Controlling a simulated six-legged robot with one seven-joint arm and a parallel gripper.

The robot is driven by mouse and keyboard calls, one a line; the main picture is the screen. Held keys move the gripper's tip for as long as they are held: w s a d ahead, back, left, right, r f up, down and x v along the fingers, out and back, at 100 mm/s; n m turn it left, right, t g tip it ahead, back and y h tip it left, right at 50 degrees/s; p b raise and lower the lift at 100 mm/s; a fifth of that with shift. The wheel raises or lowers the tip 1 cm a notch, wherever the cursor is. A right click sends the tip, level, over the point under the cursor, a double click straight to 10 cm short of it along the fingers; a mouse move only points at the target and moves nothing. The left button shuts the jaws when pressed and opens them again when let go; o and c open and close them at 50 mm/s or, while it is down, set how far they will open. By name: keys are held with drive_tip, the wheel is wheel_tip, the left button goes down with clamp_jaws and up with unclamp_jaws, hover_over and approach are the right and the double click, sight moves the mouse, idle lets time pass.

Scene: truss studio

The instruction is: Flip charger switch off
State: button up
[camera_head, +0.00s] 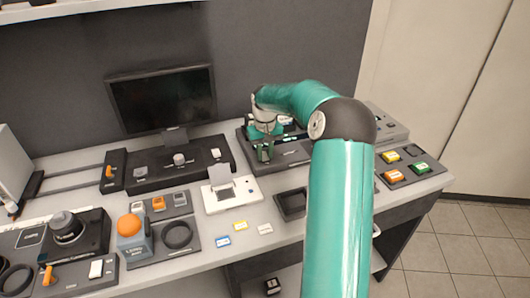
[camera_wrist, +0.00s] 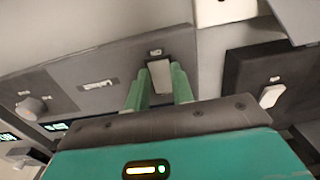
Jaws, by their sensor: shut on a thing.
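My gripper (camera_wrist: 160,92) has its two green fingers on either side of a pale rocker switch (camera_wrist: 159,72) on a dark grey panel (camera_wrist: 95,72). The fingers are shut on the switch. In the head view my gripper (camera_head: 264,152) is down at the dark grey device (camera_head: 292,157) at the back right of the bench. My arm hides part of this device, and the switch cannot be made out there.
In the wrist view a round knob (camera_wrist: 30,106) is on the left of the panel, and a dark box with a white switch (camera_wrist: 272,96) is at the right. A white device with a raised flap (camera_head: 232,195) and a monitor (camera_head: 163,98) stand to the left.

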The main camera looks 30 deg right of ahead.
drive_tip(key=shift+w, duration=0.1)
drive_tip(key=shift+w+d+g+y, duration=0.1)
drive_tip(key=shift+w+g+y, duration=0.1)
drive_tip(key=shift+g, duration=0.55)
drive_tip(key=shift+w+g+y, duration=0.1)
drive_tip(key=shift+g+y, duration=0.1)
drive_tip(key=shift+g, duration=0.55)
drive_tip(key=shift+r, duration=0.1)
drive_tip(key=o, duration=1)
drive_tip(key=shift+v, duration=6.85)
drive_tip(key=shift+s, duration=0.1)
